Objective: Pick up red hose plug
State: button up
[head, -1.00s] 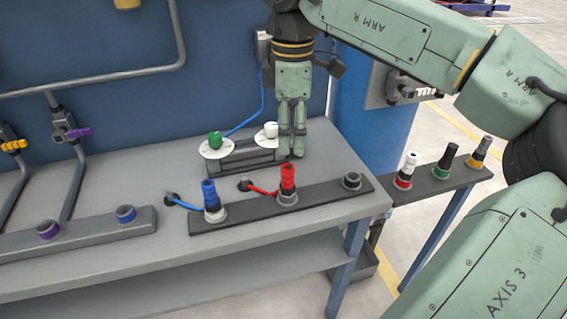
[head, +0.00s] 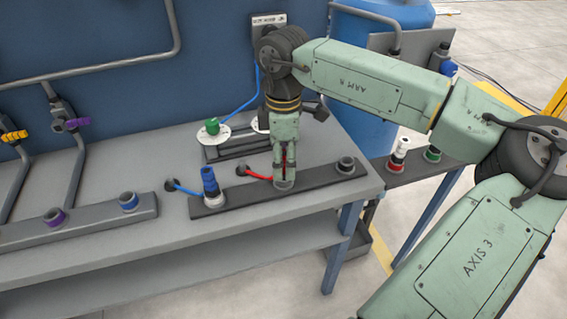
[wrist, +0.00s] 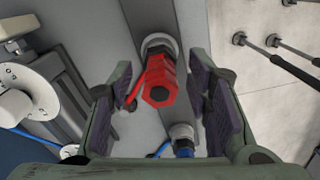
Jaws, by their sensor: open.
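The red hose plug (wrist: 160,80) stands upright in a grey socket and shows between my gripper's fingers in the wrist view. In the head view the red plug is mostly hidden behind my gripper (head: 285,178), with its red hose (head: 258,177) running left to the bench. My gripper (wrist: 167,105) is open, pointing down, with its dark-padded fingers on either side of the plug. I see gaps between the pads and the plug.
A blue plug (head: 210,181) stands in the same dark rail (head: 236,196), left of the red one. An empty socket (head: 346,165) is to the right. Behind are a green knob (head: 212,126) and white dials.

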jog(key=shift+c, duration=0.2)
grip_shut()
dwell(0.3)
dwell(0.3)
